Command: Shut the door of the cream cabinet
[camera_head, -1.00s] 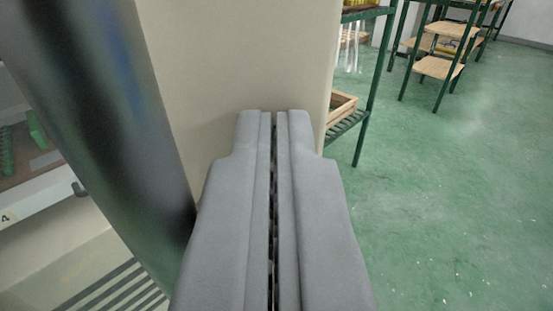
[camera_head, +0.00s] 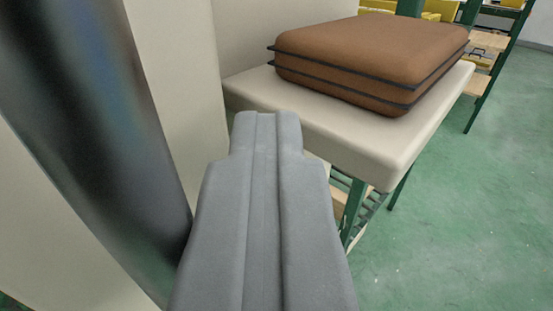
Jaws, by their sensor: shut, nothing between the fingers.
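My gripper (camera_head: 265,125) is shut and empty, pointing forward in the middle of the view. A plain cream upright panel (camera_head: 180,65) stands just left of its tips and looks like part of the cream cabinet. I cannot tell whether it is the door or a side wall, or whether the gripper touches it. Another cream surface (camera_head: 60,225) shows at the lower left. A dark cylindrical part of mine hides much of the left side. The cabinet's opening and any handle are not visible, so the door's position cannot be told.
A brown case (camera_head: 375,60) with dark bands lies on a cream slab (camera_head: 390,150) close ahead, right of the gripper tips. Green legs (camera_head: 352,210) show below the slab. Green-framed shelving (camera_head: 480,95) stands farther back. The green floor (camera_head: 460,220) at right is clear.

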